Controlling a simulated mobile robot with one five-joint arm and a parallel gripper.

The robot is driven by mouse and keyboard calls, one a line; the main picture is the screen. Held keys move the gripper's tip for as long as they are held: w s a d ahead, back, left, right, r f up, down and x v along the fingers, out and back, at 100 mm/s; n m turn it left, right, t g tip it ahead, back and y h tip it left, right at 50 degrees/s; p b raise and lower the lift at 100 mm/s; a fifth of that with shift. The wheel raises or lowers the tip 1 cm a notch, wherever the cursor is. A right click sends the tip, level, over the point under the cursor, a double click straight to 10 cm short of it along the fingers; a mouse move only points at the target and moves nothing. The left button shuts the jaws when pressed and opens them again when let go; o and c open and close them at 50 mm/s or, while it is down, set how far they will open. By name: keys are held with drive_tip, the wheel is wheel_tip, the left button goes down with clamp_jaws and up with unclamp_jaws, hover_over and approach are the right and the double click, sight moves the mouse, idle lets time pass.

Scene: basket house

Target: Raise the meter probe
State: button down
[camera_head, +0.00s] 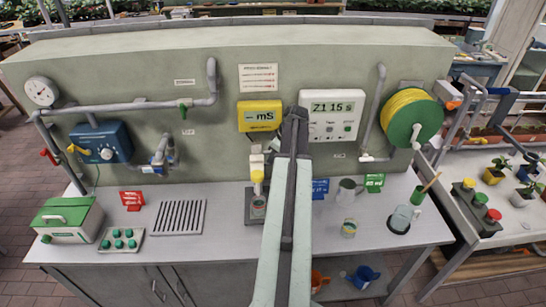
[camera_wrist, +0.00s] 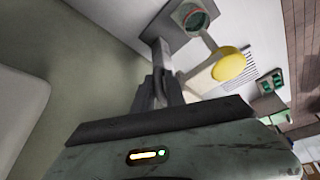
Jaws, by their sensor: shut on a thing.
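The meter probe (camera_head: 257,189) has a yellow top and a pale stem. It stands over a small cup (camera_head: 258,208) on a dark base below the yellow mS meter (camera_head: 262,115). In the wrist view its yellow top (camera_wrist: 230,65) and the cup (camera_wrist: 194,18) show right of my fingers. My gripper (camera_wrist: 162,85) is shut on a grey part of the probe stand (camera_wrist: 163,52). Just what it grips is mostly hidden by the fingers. In the head view my arm covers the right side of the stand and hides the grip.
A white display box (camera_head: 332,116) hangs right of my arm, and a yellow hose reel (camera_head: 408,115) farther right. A drain grate (camera_head: 178,217) and a green box (camera_head: 67,219) are left on the bench. A grey mug (camera_head: 347,191) stands right of my arm.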

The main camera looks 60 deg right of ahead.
drive_tip(key=shift+w+d+r, duration=0.1)
drive_tip(key=shift+w+d, duration=0.05)
drive_tip(key=shift+w, duration=0.05)
drive_tip(key=c, duration=1.5)
unclamp_jaws()
drive_tip(key=shift+o, duration=0.2)
drive_tip(key=shift+s, duration=0.1)
drive_tip(key=p+v, duration=0.7)
drive_tip(key=shift+s+r, duration=0.2)
drive_tip(key=shift+r, duration=0.1)
